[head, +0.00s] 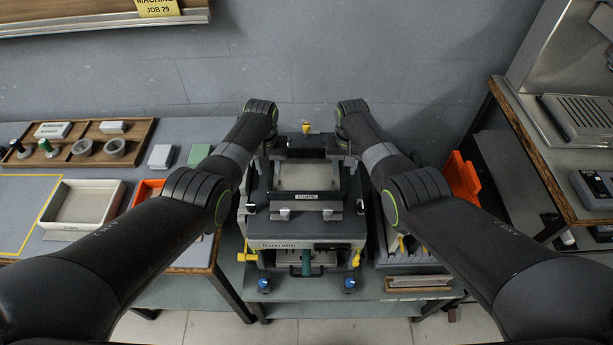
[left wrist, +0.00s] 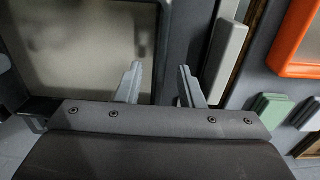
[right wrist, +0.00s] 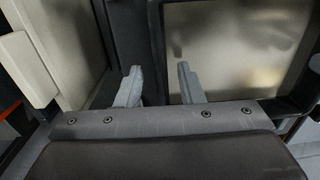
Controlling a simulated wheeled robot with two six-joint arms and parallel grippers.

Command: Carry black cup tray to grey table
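The black cup tray (head: 288,197), with a front label that seems to read "CUPS", sits level on top of the boiler machine (head: 290,244). Its pale floor is empty. My left gripper (head: 268,157) is at the tray's left side; in the left wrist view its fingers (left wrist: 159,72) stand apart, one on each side of the dark side wall. My right gripper (head: 345,159) is at the right side; in the right wrist view its fingers (right wrist: 157,72) also stand apart on either side of the wall. Finger contact cannot be made out. A grey-topped table (head: 200,128) with a wooden edge stands at left.
The left table holds a beige tray (head: 84,204), a wooden rack (head: 128,150), an orange bin (head: 147,188) and small grey and green blocks. Right of the machine are an orange holder (head: 462,180) and another wood-edged bench (head: 545,160). A wall stands behind.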

